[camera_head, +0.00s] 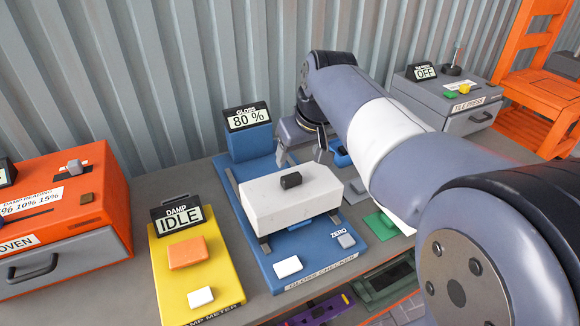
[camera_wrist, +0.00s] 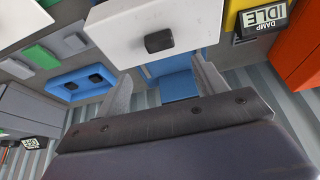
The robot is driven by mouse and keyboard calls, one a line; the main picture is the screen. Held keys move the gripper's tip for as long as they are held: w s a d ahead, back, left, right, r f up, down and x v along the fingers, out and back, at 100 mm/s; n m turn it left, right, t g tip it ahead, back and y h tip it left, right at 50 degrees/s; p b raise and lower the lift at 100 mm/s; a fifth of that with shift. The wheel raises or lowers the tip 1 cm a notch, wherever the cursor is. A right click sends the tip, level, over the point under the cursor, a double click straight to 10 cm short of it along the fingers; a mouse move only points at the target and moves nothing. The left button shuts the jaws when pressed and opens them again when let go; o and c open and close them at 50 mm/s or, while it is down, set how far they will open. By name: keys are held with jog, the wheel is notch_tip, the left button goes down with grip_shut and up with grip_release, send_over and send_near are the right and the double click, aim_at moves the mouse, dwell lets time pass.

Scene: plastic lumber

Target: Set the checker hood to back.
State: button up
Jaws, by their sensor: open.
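The gloss checker has a blue base (camera_head: 318,275) and a display at its back reading 80 %. Its white hood (camera_head: 290,199) sits over the middle to front part of the base, with bare blue base behind it. A black knob (camera_head: 291,180) is on top of the hood; the hood (camera_wrist: 125,30) and knob (camera_wrist: 158,41) also show in the wrist view. My gripper (camera_head: 302,154) is open and empty, just behind the hood on the display side. In the wrist view the open fingers (camera_wrist: 161,82) point toward the hood, apart from the knob. Contact with the hood cannot be told.
A yellow damp meter (camera_head: 190,289) reading IDLE stands left, beside an orange oven (camera_head: 85,205). A grey tile press (camera_head: 440,107) reading OFF and an orange chair (camera_head: 550,95) are at right. Corrugated wall (camera_head: 150,70) runs close behind. Purple and green items lie below the front edge.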

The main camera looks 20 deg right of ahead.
aim_at(291, 176)
jog(key=x, duration=0.9)
jog(key=shift+a+f, duration=0.1)
jog(key=shift+f, duration=0.2)
jog(key=c, duration=1.3)
jog(key=shift+w, duration=0.1)
jog(key=shift+c, duration=0.5)
